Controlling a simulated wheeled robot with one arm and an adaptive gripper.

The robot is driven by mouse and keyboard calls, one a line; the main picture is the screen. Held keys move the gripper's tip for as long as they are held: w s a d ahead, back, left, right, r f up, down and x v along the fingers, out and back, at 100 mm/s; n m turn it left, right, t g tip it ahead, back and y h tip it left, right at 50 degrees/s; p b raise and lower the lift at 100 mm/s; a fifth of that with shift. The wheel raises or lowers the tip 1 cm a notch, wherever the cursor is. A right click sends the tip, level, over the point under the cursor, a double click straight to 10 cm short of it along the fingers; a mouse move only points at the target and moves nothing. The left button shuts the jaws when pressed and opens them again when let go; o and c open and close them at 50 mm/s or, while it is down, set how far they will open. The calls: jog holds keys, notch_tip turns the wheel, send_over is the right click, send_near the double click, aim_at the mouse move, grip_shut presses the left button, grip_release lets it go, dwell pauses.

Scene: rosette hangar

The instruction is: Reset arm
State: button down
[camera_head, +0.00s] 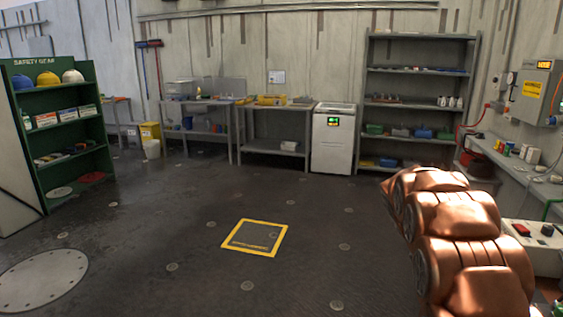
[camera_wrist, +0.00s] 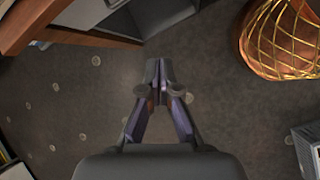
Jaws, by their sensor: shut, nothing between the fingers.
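My gripper (camera_wrist: 159,92) shows in the wrist view, in the lower middle of the picture. Its dark fingers meet at the tips, so it is shut, and nothing is between them. Below it I see dark floor with round studs. In the head view my copper-coloured arm (camera_head: 465,235) is folded at the right side. The gripper itself does not show in the head view.
A green safety gear shelf (camera_head: 50,110) stands at the left. Workbenches (camera_head: 272,110), a white cabinet (camera_head: 334,140) and a grey shelf unit (camera_head: 415,104) line the back. A counter (camera_head: 520,172) runs along the right. The middle floor is clear around a yellow-edged hatch (camera_head: 255,237).

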jog(key=s+a+r+m+y+p, duration=0.1)
jog(key=s+a+r+m+y, duration=0.1)
jog(key=s+a, duration=0.6)
jog(key=s+a+r+m+y+p, duration=0.1)
jog(key=s+a+m, duration=0.3)
jog(key=s+a, duration=0.5)
jog(key=s+a+r+m+y+p, duration=0.1)
jog(key=s+a+r+m+y, duration=0.1)
jog(key=s+a, duration=0.7)
jog(key=s+r, duration=0.1)
jog(key=s, duration=0.5)
jog(key=shift+s+a+r+m+t+y+p, duration=0.25)
jog(key=shift+s+m+t+y+p, duration=0.1)
jog(key=shift+s+m+t+y, duration=0.05)
jog(key=shift+d, duration=0.1)
